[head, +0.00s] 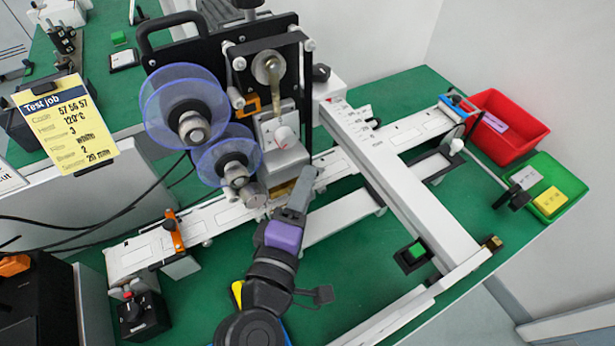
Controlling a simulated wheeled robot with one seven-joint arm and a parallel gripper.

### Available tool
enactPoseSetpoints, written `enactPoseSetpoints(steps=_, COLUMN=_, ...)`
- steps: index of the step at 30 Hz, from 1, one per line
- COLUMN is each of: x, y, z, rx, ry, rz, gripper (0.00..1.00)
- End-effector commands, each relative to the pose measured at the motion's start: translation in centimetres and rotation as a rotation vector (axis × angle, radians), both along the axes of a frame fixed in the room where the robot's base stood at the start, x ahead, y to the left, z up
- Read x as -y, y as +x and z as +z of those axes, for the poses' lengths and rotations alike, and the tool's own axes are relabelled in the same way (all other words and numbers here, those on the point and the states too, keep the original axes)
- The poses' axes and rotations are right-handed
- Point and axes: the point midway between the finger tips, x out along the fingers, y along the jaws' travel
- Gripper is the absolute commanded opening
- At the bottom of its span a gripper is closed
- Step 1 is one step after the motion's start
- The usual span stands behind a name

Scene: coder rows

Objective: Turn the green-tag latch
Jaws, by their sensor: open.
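My gripper (303,182) is at the end of my dark arm, which reaches up from the bottom centre. Its fingertips are beside the lower right of the grey print head (281,150) on the coding machine (222,68). I cannot tell whether they touch it. The gap between the fingers is hard to see, and nothing shows held. I cannot make out a latch with a green tag. A round knob with a pale hanging lever (270,72) sits on the machine's front plate. My gripper hides part of the area under the head.
Two clear blue reels (185,103) stick out left of the head. A white rail (400,185) crosses the green table on the right. A green-button box (413,254), red bin (508,128) and green bin (545,188) stand right. An orange clamp (173,229) is left.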

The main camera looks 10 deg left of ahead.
Motion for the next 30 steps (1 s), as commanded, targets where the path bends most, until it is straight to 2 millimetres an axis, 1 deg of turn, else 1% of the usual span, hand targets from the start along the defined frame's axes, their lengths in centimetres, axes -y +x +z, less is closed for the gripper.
enactPoseSetpoints(steps=3, x=0.2, y=1.1, z=0.0, rx=0.001, ry=0.0, rz=-0.001, gripper=0.43)
enactPoseSetpoints(steps=6, x=0.3, y=1.6, z=-0.1, rx=0.0, ry=0.001, rz=0.0, gripper=0.43)
enactPoseSetpoints(steps=14, x=0.3, y=1.7, z=-0.2, rx=0.0, ry=0.001, rz=0.001, gripper=0.43)
enactPoseSetpoints(steps=21, x=0.3, y=1.7, z=-0.2, rx=0.0, ry=0.001, rz=0.001, gripper=0.0)
enactPoseSetpoints(steps=30, x=0.3, y=1.7, z=0.0, rx=-0.009, ry=0.014, rz=0.001, gripper=0.0)
